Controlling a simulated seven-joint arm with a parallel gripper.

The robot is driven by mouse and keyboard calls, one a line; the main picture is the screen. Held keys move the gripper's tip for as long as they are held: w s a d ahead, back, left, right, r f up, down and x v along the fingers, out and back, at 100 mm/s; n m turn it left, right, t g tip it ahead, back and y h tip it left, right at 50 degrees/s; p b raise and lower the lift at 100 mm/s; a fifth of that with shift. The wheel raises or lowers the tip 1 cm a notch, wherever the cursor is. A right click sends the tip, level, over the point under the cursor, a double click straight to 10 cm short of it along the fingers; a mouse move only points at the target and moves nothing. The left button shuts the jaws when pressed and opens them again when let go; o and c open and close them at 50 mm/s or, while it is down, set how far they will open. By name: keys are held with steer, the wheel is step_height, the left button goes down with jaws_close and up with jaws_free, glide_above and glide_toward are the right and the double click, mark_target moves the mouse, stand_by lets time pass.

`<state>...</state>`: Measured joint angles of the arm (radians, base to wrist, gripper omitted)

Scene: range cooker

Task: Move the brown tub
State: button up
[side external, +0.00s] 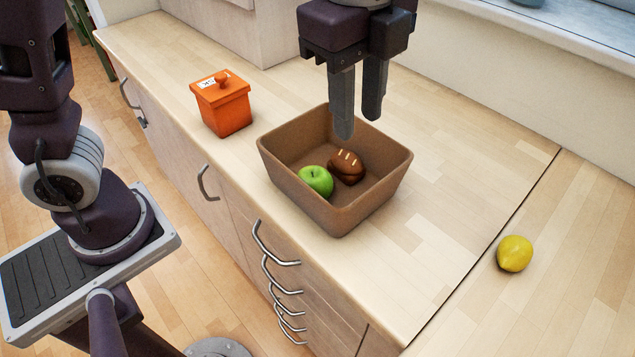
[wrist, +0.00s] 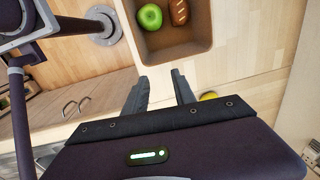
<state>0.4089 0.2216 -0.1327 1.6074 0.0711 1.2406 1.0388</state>
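The brown tub (side external: 333,198) stands upright on the wooden counter in the side view, with a green apple (side external: 316,181) and a small brown loaf (side external: 347,166) in it. In the wrist view the tub (wrist: 176,51) is at the top, with the apple (wrist: 150,16) and the loaf (wrist: 179,12) inside. My gripper (side external: 358,125) points down above the tub's back side. Its two fingers are apart with nothing between them. In the wrist view the fingertips of my gripper (wrist: 160,76) lie just below the tub's near wall. I cannot tell whether a finger touches the tub.
An orange lidded box (side external: 222,107) stands on the counter to the left of the tub. A yellow lemon (side external: 515,253) lies at the right, past a dark seam. The counter between the tub and the seam is clear. A wall and window sill (side external: 560,40) run behind.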

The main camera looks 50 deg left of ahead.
mark_target(318, 196)
steer(key=s+a+f, duration=0.1)
steer(key=s+a, duration=0.3)
steer(key=f, duration=0.8)
steer(key=d+f, duration=0.1)
steer(key=f, duration=0.3)
steer(key=shift+w, duration=0.25)
steer(key=shift+f, duration=0.35)
steer(key=shift+f, duration=0.1)
steer(key=f, duration=0.4)
steer(key=w+f, duration=0.1)
steer(key=f, duration=0.1)
steer(key=shift+f, duration=0.4)
jaws_close()
